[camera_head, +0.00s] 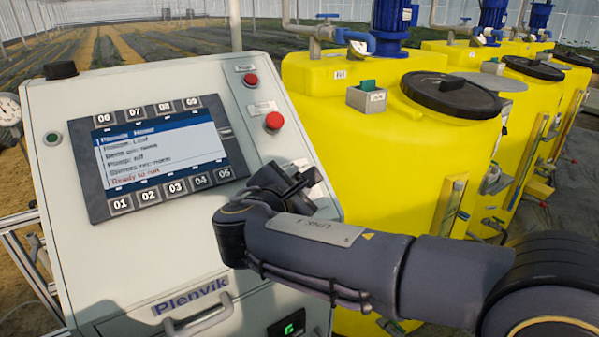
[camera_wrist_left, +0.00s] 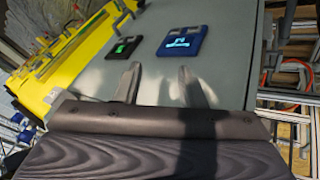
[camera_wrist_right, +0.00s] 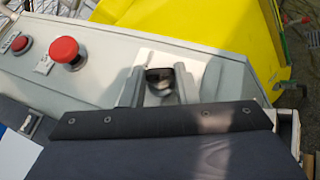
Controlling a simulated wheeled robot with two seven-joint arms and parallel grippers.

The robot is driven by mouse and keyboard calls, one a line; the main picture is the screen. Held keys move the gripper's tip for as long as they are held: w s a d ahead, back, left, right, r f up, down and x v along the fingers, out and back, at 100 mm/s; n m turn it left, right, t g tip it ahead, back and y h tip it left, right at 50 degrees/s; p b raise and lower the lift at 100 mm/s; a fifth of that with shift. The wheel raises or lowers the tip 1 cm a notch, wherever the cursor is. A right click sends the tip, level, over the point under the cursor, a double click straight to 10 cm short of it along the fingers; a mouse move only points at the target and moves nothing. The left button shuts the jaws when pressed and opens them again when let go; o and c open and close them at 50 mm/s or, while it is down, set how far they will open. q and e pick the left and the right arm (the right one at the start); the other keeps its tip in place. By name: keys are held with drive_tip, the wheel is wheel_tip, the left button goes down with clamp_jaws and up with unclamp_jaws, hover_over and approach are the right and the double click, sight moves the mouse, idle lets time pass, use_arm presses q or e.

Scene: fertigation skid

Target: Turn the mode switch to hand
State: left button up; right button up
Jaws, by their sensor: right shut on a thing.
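The mode switch is a dark knob (camera_wrist_right: 160,77) on a pale plate on the sloping cabinet face, seen in the right wrist view. The two fingers of my right gripper (camera_wrist_right: 159,88) stand on either side of it, closed on it. In the head view my right gripper (camera_head: 300,184) reaches the panel right of the screen and hides the knob; which way the knob points is unclear. My left gripper (camera_wrist_left: 159,84) shows only in the left wrist view, with its fingers apart and nothing between them, in front of a grey cabinet surface.
The control cabinet (camera_head: 130,255) carries a screen with buttons (camera_head: 160,155), a red mushroom button (camera_head: 274,121) and a smaller red button (camera_head: 251,80). Yellow tanks (camera_head: 350,150) stand close to the right, behind my right arm. Two small displays (camera_wrist_left: 182,41) show in the left wrist view.

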drive_tip(key=m+g+p, duration=0.1)
drive_tip(key=m+g+h+p, duration=0.1)
drive_tip(key=p, duration=0.1)
drive_tip(key=shift+w+a+r+m+g+h, duration=0.1)
drive_tip(key=shift+a+r+m+g+h, duration=0.05)
drive_tip(key=shift+r+m+g+h, duration=0.2)
drive_tip(key=shift+f+m+g+p, duration=0.2)
drive_tip(key=shift+m+g+p, duration=0.35)
drive_tip(key=shift+m+p, duration=0.25)
drive_tip(key=o, duration=1)
drive_tip(key=b+v, duration=0.1)
drive_tip(key=v, duration=0.6)
drive_tip(key=shift+s+a, duration=0.3)
drive_tip(key=shift+r, duration=0.1)
